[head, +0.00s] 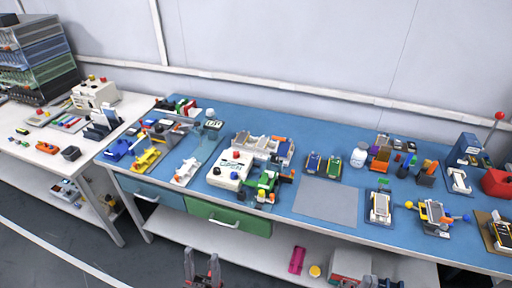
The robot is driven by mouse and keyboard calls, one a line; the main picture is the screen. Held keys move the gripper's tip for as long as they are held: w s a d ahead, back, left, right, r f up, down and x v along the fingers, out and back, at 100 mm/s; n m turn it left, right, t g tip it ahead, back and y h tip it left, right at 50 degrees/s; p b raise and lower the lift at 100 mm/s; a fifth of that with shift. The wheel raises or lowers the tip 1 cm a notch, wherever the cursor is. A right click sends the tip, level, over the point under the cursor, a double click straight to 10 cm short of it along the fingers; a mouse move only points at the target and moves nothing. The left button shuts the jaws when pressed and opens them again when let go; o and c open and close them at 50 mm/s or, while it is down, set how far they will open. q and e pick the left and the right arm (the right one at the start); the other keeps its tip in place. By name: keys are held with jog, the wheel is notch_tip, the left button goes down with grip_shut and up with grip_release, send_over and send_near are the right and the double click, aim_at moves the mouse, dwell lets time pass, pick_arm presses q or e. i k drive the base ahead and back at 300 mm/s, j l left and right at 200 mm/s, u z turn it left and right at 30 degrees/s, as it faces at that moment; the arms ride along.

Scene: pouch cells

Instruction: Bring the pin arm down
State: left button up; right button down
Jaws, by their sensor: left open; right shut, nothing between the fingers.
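I cannot tell for sure which part is the pin arm. A cell fixture (434,214) on the right of the blue bench has a yellow knob at its left and a blue knob at its right. A green fixture (265,184) with dark and orange parts stands near the front edge, beside a white box with knobs. A blue press (464,150) at the far right has a raised lever with a red ball (499,116). My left gripper (202,262) is at the bottom, below the bench front, open and empty, touching none of these.
The blue bench top (330,232) is crowded. A flat grey mat (326,200) at its middle is bare. Pouch cells in holders (380,207) stand near it. Drawers (228,219) and a lower shelf with a pink object (297,260) lie below. A white table (40,160) stands left.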

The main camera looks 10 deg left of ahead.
aim_at(274, 158)
jog(key=l+u, duration=1)
jog(key=i+l, duration=0.1)
jog(key=l, duration=0.4)
jog(key=i+l+u, duration=0.15)
jog(key=l, duration=0.4)
jog(key=i+l, duration=0.1)
jog(key=l, duration=0.4)
